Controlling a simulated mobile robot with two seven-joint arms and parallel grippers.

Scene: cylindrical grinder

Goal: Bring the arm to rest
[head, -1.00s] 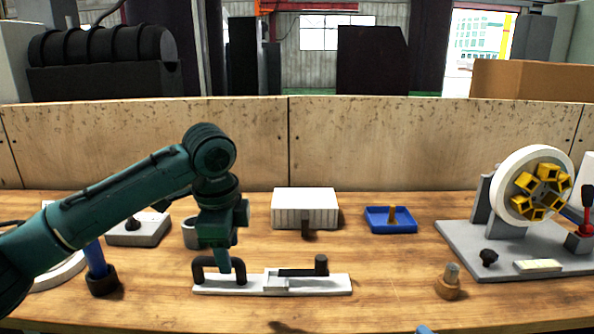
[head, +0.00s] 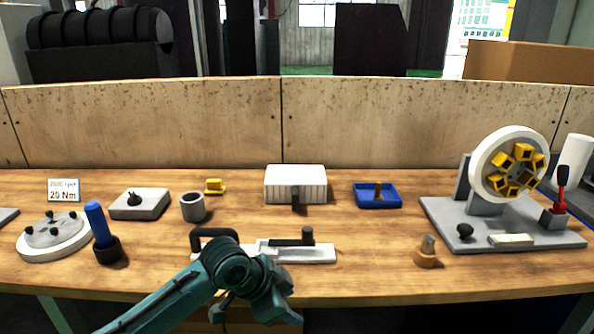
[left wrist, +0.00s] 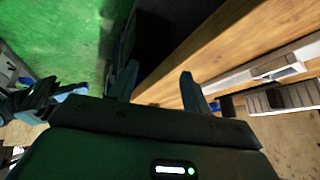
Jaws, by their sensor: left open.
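My left arm (head: 165,303) is dark green and comes in low from the left in the head view. Its left gripper (head: 255,308) is in front of the workbench's front edge, apart from the things on the bench. In the left wrist view the left gripper (left wrist: 159,86) shows two spread fingers with nothing between them. The fingertips are hard to make out in the head view.
The workbench (head: 360,275) carries a white rail with a black handle (head: 318,253), a blue-handled tool (head: 97,225), a grey cup (head: 193,208), a white block (head: 296,180), a blue tray (head: 377,203) and a wheel fixture (head: 482,182). A wooden panel (head: 400,125) stands behind.

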